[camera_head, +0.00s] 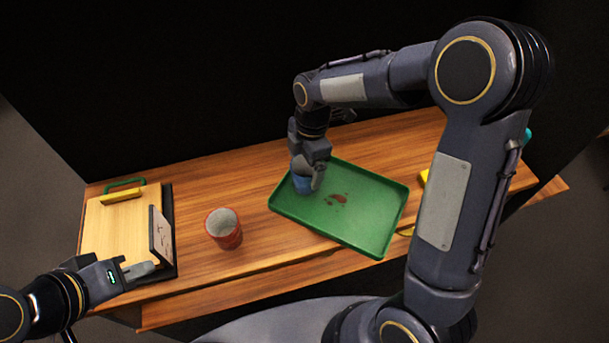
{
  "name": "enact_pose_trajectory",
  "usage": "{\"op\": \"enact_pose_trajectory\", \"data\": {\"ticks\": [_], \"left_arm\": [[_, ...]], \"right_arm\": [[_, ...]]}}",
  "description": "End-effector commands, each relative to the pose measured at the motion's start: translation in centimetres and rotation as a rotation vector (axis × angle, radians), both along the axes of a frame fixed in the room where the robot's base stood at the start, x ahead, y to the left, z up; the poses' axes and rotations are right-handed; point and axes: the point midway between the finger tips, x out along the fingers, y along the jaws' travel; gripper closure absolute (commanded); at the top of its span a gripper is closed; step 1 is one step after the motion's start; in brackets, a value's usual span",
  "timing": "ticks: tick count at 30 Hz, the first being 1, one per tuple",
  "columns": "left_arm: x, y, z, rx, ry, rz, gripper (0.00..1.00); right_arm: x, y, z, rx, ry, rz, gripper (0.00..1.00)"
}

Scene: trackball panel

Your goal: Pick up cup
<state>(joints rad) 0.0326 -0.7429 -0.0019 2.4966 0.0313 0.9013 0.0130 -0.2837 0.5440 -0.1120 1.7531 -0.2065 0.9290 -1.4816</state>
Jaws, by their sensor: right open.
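A red cup (232,238) with a pale grey inside stands upright on the wooden table, left of the green tray. A small blue object (301,184), perhaps a cup, is at the left end of the green tray (375,243). My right gripper (311,180) is open and points down at the blue object, with its fingers at the object's upper part. The gripper partly hides the object, and I cannot tell whether they touch. My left gripper (140,269) is at the lower left, by the front edge of the wooden panel. Its jaw opening is unclear.
A light wooden panel (108,222) with a green handle (125,184), a yellow bar (121,196) and a small upright board (161,237) is at the left. Brown marks (338,199) lie in the tray. A yellow item (424,177) is partly behind my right arm.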

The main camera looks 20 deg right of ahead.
Motion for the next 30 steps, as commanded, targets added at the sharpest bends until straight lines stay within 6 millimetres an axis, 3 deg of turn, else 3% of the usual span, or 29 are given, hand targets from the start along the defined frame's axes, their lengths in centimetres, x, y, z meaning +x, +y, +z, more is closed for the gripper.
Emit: {"op": "enact_pose_trajectory", "data": {"ticks": [6, 14, 25, 30], "left_arm": [[0.0, 0.0, 0.1, 0.0, 0.0, 0.0, 0.74], [0.0, 0.0, 0.1, 0.0, 0.0, 0.0, 0.74], [0.0, 0.0, 0.1, 0.0, 0.0, 0.0, 0.74], [0.0, 0.0, 0.1, 0.0, 0.0, 0.0, 0.74]], "right_arm": [[-0.1, 0.1, -2.6, -0.001, 0.002, -0.001, 0.1], [0.0, 0.2, -2.8, 0.0, 0.0, -0.001, 0.1], [0.0, 0.2, -2.8, 0.0, -0.001, -0.002, 0.59], [0.0, 0.2, -2.8, 0.0, -0.001, -0.002, 0.61]]}}
